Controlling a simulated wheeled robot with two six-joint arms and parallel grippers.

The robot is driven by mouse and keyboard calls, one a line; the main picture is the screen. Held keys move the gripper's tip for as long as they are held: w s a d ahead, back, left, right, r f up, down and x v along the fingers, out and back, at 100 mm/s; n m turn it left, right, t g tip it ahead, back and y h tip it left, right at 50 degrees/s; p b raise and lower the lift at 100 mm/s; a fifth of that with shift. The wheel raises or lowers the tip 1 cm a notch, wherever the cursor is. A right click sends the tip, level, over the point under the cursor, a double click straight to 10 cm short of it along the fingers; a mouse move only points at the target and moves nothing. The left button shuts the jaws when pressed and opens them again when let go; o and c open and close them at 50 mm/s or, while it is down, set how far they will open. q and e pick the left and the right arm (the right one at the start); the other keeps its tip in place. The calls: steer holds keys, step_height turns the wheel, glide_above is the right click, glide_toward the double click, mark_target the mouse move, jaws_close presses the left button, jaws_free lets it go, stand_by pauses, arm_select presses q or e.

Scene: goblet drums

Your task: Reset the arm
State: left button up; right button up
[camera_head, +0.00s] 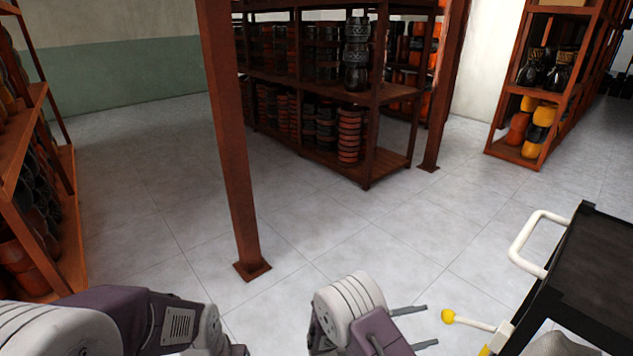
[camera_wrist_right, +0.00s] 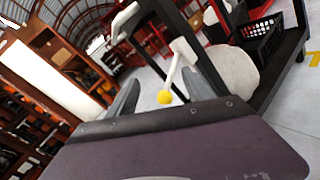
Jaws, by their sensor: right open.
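My right gripper (camera_head: 432,324) is at the bottom centre of the head view, its two grey fingers apart and pointing right. Nothing shows between them. In the right wrist view, the open fingers (camera_wrist_right: 160,80) stand on either side of a yellow knob (camera_wrist_right: 165,97), which appears beyond them. The knob also shows in the head view (camera_head: 448,316), just right of the fingertips, on a white lever. My left arm (camera_head: 160,318) enters at the lower left of the head view. Its gripper fingers are not visible.
A black cart (camera_head: 605,250) with a white handle (camera_head: 532,240) stands close on the right. A rust-red post (camera_head: 235,150) rises left of centre. Shelves of drums (camera_head: 330,90) stand behind, with more racks at left (camera_head: 62,170) and right (camera_head: 510,115). Tiled floor (camera_head: 340,220) between is clear.

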steer(key=s+d+r+m+g+y, duration=0.5)
steer(key=s+d+m+g+y, duration=0.15)
steer(key=s+m, duration=0.35)
steer(key=s+a+f+m+t+y, duration=0.35)
steer(key=s+a+m+y, duration=0.2)
steer(key=a+y, duration=0.55)
steer(key=w+a+r+p, duration=0.1)
steer(key=r+p, duration=0.9)
steer(key=p, duration=0.1)
steer(key=w+a+r+p, duration=0.1)
steer(key=w+r+p, duration=0.1)
steer(key=r+p, duration=0.9)
steer(key=shift+a+r+t, duration=0.25)
steer(key=shift+a+t, duration=0.05)
steer(key=shift+t, duration=0.1)
steer(key=shift+f, duration=0.1)
